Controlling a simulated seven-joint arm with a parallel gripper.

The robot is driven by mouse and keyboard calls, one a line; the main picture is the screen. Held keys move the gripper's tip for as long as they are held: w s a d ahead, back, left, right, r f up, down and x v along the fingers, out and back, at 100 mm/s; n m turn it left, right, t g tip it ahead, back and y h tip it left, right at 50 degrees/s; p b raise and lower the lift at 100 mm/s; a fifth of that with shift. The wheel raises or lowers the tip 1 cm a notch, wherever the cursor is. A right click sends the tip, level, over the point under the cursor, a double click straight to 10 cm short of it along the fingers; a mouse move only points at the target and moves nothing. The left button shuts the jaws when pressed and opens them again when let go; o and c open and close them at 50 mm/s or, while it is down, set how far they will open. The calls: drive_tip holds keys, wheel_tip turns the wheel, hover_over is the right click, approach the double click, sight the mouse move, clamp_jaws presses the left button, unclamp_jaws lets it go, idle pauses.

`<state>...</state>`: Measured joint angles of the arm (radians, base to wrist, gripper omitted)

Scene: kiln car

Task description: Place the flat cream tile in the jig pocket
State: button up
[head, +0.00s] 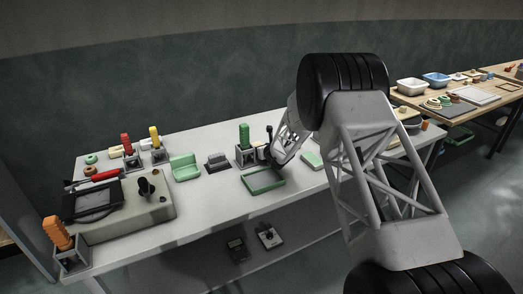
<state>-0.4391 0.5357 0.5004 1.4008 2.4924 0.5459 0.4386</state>
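My gripper (270,150) is a small dark shape at the end of my arm, low over the middle of the white table. It is beside a block with a green handle (244,136). Its fingers are too small and dark to show whether they are open or hold anything. A green rectangular frame (263,187) lies flat just in front of it; I cannot tell whether this is the jig. A small cream piece (115,150) lies at the back left, but I cannot be sure it is the flat cream tile. My arm hides part of the table's right side.
A pale green block (311,159) lies right of my gripper. An open green box (185,167) and a grey block (218,161) stand to the left. A beige fixture (155,215) with a dark frame fills the left end. The table's front middle is clear.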

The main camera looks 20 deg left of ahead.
drive_tip(key=shift+f, duration=0.1)
idle(0.3)
drive_tip(key=o, duration=0.9)
drive_tip(key=shift+f, duration=0.1)
drive_tip(key=shift+c, duration=0.2)
drive_tip(key=shift+r, duration=0.2)
drive_tip(key=shift+s+d+r, duration=0.3)
drive_tip(key=shift+s+d, duration=0.1)
drive_tip(key=shift+d, duration=0.05)
drive_tip(key=shift+v, duration=5.3)
drive_tip(key=shift+f, duration=0.15)
